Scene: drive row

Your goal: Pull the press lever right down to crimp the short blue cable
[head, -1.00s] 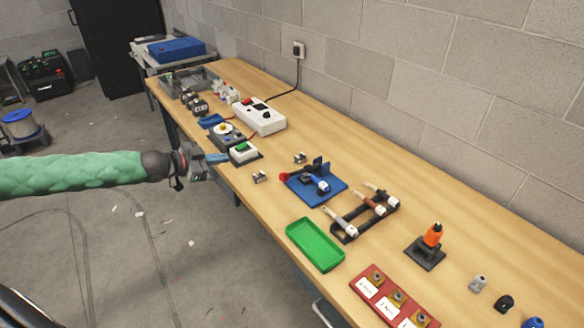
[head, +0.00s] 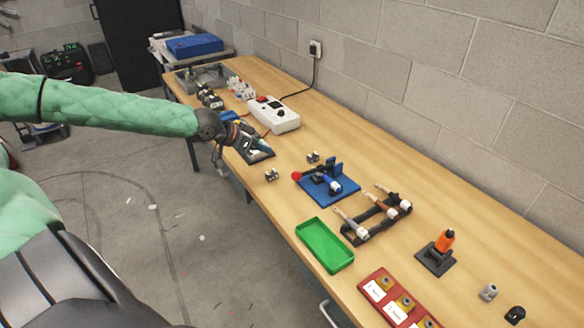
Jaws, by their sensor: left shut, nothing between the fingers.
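The press (head: 340,190) stands on a blue base on the workbench. Its dark lever points left and ends in a red knob (head: 296,176); the lever's exact angle is hard to tell. A small blue and white piece (head: 333,186) sits at the press; I cannot tell whether it is the short blue cable. My right gripper is not in view.
A green tray (head: 325,246), a black rack (head: 377,218) with white-ended pieces and an orange tool on a stand (head: 437,255) are nearer. A white box (head: 274,115) stands farther back. The wall bounds the right.

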